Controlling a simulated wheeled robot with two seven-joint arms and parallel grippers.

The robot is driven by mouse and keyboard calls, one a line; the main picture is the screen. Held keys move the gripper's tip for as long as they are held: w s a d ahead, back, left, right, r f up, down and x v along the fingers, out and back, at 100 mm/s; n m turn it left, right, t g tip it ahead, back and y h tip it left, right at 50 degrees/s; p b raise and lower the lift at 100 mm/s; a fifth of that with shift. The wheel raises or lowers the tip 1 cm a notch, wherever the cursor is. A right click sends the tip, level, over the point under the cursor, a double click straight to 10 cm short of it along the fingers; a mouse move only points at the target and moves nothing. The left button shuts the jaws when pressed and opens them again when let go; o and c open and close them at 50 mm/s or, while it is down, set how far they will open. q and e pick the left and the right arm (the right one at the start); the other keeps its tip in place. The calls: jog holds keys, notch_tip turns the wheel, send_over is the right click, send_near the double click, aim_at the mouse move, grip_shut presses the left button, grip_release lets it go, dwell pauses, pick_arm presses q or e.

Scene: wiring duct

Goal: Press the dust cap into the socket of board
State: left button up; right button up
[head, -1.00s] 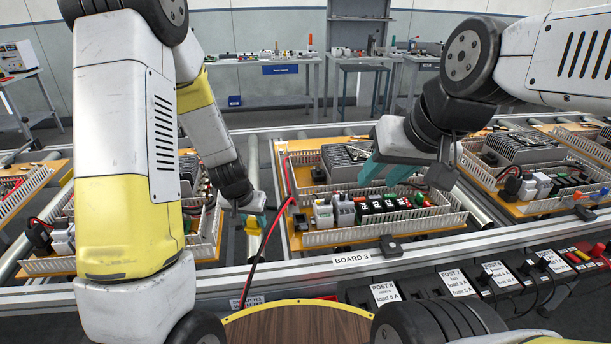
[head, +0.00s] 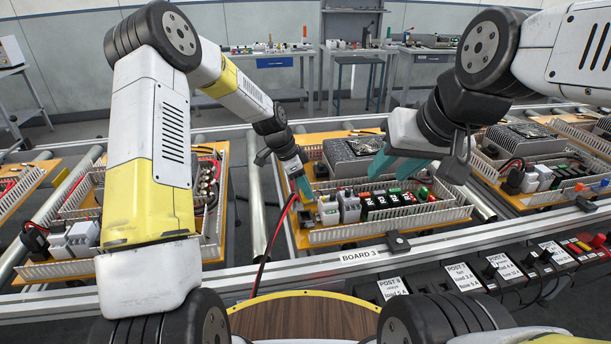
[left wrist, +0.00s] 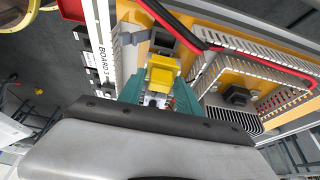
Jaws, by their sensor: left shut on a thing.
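My left gripper (head: 303,190) is at the left end of the board labelled BOARD 3 (head: 300,236). In the left wrist view its teal fingers (left wrist: 160,96) are shut on a small yellow block, which looks like the dust cap (left wrist: 163,76). A dark square socket-like part (left wrist: 188,36) sits on the orange board just beyond the cap in that view. The cap appears apart from it, but the exact gap is unclear. In the head view the fingers mostly hide the cap. My right gripper (head: 393,166) has its teal fingers apart and empty, above the board's right-middle part.
A red and black cable (head: 282,222) runs past the board's left edge near my left gripper. White slotted ducts (head: 390,230) and a row of modules (head: 372,203) fill the board. A grey finned unit (head: 352,152) stands behind. Neighbouring boards sit on both sides.

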aim_at(302, 195)
pick_arm(q)
jog(key=shift+f, duration=2.9)
jog(key=shift+f, duration=1.5)
jog(key=o, duration=1.4)
jog(key=shift+s, duration=0.1)
jog(key=shift+v, duration=3.9)
jog(key=shift+r, duration=0.1)
